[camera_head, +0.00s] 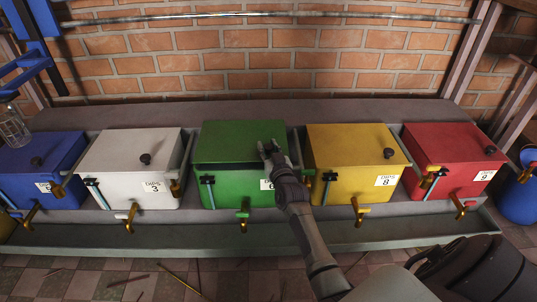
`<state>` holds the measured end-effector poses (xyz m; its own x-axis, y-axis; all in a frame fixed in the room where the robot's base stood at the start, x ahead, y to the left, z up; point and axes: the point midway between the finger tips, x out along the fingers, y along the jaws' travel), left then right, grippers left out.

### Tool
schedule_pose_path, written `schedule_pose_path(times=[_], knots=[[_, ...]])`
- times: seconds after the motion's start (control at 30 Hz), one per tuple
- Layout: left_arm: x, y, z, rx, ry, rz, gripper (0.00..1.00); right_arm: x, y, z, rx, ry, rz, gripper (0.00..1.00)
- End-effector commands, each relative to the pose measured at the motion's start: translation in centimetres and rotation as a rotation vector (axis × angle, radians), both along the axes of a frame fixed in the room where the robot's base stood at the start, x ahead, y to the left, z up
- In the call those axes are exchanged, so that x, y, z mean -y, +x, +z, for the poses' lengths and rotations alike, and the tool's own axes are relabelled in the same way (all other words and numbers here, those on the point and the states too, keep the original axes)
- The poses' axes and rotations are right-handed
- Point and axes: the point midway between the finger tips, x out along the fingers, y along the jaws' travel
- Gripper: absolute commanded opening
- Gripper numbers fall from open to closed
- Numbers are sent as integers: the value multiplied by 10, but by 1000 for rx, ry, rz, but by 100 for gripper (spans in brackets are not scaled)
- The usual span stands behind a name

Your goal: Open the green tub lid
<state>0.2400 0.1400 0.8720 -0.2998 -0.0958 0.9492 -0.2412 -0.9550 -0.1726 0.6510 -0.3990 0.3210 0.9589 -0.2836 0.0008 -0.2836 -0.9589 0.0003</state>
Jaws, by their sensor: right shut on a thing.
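The green tub (225,186) stands in the middle of a row of coloured tubs. Its green lid (232,140) is on top, with a dark gap along its front edge, so it looks slightly raised. My right gripper (269,151) reaches in from the lower right over the front right of the lid. It is shut on the lid's knob, which the fingers hide. My forearm covers part of the tub's front and its number label (266,184). My left gripper is not in view.
A white tub (135,185) and a blue tub (35,185) stand to the left, a yellow tub (345,185) and a red tub (440,180) to the right. Their lids look shut, and brass taps project in front. A glass jar (13,128) is at far left.

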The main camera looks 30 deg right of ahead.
Motion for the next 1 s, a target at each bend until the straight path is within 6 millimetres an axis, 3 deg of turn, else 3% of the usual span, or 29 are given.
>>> schedule_pose_path(times=[0.33,0.37,0.5,0.83,1.0], knots=[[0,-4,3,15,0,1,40,3,5,0,-2,0,0,0],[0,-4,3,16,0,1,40,3,4,0,-2,0,0,38],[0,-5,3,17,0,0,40,3,4,0,-2,0,0,59],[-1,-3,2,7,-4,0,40,3,4,2,0,1,0,59],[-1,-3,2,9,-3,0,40,2,5,25,3,1,0,59]])
